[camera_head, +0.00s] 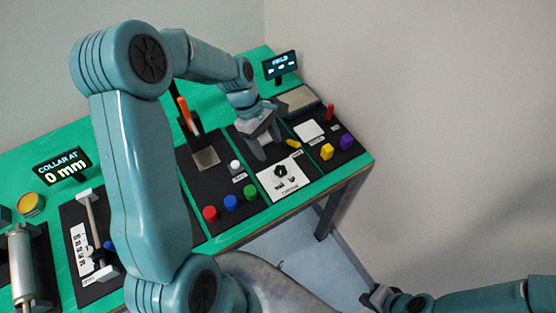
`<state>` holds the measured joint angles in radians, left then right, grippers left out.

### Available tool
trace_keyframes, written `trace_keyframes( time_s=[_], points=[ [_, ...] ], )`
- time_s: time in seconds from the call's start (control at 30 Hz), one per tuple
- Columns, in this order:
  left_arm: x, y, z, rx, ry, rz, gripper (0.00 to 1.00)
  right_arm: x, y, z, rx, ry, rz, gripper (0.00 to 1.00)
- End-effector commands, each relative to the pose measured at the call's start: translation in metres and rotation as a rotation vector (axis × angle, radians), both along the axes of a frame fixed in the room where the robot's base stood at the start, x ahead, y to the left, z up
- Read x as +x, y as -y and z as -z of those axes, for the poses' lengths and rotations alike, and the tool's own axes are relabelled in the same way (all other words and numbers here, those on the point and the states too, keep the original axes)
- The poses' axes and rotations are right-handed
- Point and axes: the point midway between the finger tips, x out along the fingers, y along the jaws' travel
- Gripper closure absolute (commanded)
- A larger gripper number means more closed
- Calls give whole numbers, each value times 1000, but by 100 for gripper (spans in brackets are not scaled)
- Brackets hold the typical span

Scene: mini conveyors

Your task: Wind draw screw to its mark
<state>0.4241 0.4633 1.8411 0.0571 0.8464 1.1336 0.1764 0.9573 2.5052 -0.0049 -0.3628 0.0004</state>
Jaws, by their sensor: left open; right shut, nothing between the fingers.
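The draw screw unit (90,231) stands on a dark base at the left of the green table. It has a pale rod, a white printed scale and end blocks; its right side is partly hidden by my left arm. A display (62,165) behind it reads "COLLAR AT 0 mm". My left gripper (266,147) is open and points down over the dark boards at the table's middle right, well away from the draw screw. I see nothing held in it. My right gripper (376,297) is shut and empty, low at the right, off the table.
A second display (280,66) is at the back.

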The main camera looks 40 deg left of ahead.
Motion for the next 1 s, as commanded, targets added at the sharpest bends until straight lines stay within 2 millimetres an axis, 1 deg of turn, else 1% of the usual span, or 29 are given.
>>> trace_keyframes(
  time_s=[0.03, 0.2, 0.3, 0.4, 0.57, 0.8, 0.83, 0.87, 0.9, 0.97, 1.0],
  points=[
    [-1, 6, 11, -3, -6, 3, 36, 0, 0, -4, 0, 0, -1, 100],
    [1, 21, 46, -3, -5, 3, 36, 0, 0, -10, 0, 0, -1, 100],
    [2, 27, 62, -2, -5, 2, 36, 0, 0, -12, 0, 0, 0, 100],
    [4, 31, 74, -2, -3, 0, 36, 0, 0, -14, 0, 0, 0, 100],
    [5, 33, 83, -1, -1, 0, 36, 0, 0, -15, 0, 0, -1, 100],
    [6, 33, 84, 0, 0, 0, 36, 0, 0, -15, 0, 0, 0, 100],
    [6, 33, 84, 0, 0, 0, 43, 0, 0, -15, 0, 0, 0, 100],
    [6, 33, 84, 0, 0, 0, 53, 0, 0, -15, 0, 0, 0, 100],
    [6, 33, 84, 0, 0, 0, 66, 0, 0, -15, 0, 0, 0, 100],
    [6, 32, 84, 0, 0, 0, 85, 0, 0, -15, 0, 0, 0, 100],
    [6, 33, 84, 0, 0, 0, 93, 0, 0, -15, 0, 0, -1, 100]
  ],
)
